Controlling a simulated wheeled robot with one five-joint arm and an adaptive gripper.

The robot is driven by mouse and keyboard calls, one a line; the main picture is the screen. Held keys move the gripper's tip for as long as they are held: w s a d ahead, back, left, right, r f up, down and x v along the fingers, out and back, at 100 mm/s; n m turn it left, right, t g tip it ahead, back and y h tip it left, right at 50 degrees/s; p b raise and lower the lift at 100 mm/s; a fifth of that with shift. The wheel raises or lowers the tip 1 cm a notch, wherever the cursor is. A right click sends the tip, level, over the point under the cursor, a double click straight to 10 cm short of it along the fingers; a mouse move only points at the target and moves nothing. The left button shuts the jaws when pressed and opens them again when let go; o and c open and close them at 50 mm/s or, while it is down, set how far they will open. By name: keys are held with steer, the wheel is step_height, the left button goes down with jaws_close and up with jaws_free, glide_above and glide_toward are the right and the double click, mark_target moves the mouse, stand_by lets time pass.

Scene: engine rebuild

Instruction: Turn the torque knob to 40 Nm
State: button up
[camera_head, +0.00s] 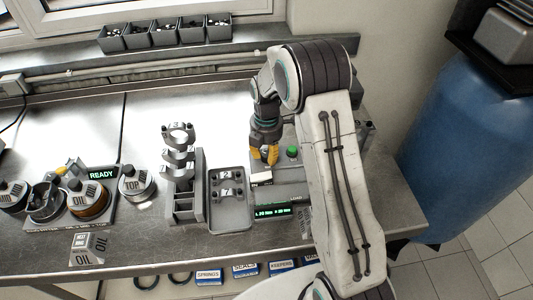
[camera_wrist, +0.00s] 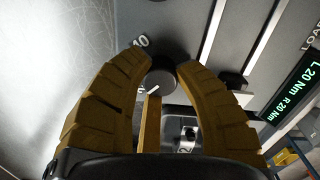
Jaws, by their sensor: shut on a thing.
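The torque knob (camera_wrist: 161,78) is dark and round, with a white pointer line on its face, pointing to the lower left in the wrist view. My gripper (camera_wrist: 160,70) has its yellow fingers closed on both sides of the knob. In the head view my gripper (camera_head: 265,155) points down over the back of the press unit, and the knob is hidden there. A scale mark (camera_wrist: 140,42) shows beside the knob, its first digit unclear. The display (camera_wrist: 299,88) reads L 20 Nm and R 20 Nm; it also shows in the head view (camera_head: 273,212).
A green button (camera_head: 292,152) is just right of my gripper. A grey tray (camera_head: 229,222) and a rack of metal caps (camera_head: 185,210) stand to the left. Lidded pots and a READY display (camera_head: 102,174) are farther left. A blue drum (camera_head: 450,150) is at right.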

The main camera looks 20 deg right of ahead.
jaws_close()
steer(key=shift+m, duration=0.4)
steer(key=m+b, duration=0.2)
steer(key=m, duration=0.1)
steer(key=shift+f, duration=0.15)
steer(key=m+b, duration=0.1)
steer(key=m, duration=0.4)
steer(key=shift+b, duration=0.3)
steer(key=m+b, duration=0.1)
steer(key=m, duration=0.4)
steer(key=shift+s+m, duration=0.1)
steer(key=shift+m, duration=0.3)
steer(key=shift+m+b, duration=0.4)
steer(key=shift+m, duration=2.2)
